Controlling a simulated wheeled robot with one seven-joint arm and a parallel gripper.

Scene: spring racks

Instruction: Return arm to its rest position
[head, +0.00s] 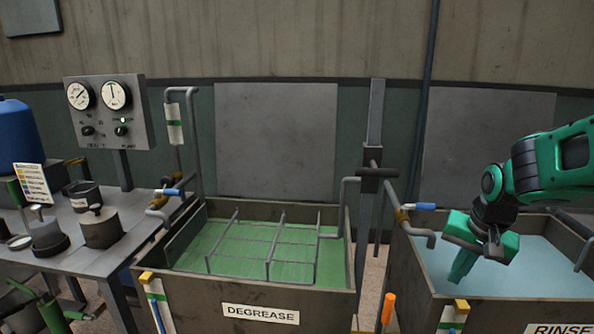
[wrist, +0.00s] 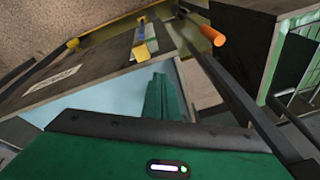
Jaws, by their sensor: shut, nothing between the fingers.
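My gripper (head: 462,268) is at the right of the head view, on the end of my green and black arm. It points down and to the left over the pale blue liquid of the rinse tank (head: 522,311). Its fingers are together with nothing seen between them. In the wrist view the green fingers (wrist: 161,98) show as one closed shape against the blue liquid. Whether the fingertips touch the liquid is hard to tell. The far side of the gripper is hidden.
The degrease tank (head: 212,302) holds green liquid and a wire rack (head: 270,240). A post (head: 370,190) with pipes and an orange-handled rod (head: 388,308) stand between the tanks. A table (head: 103,262) with pots and a gauge panel (head: 108,112) are at the left.

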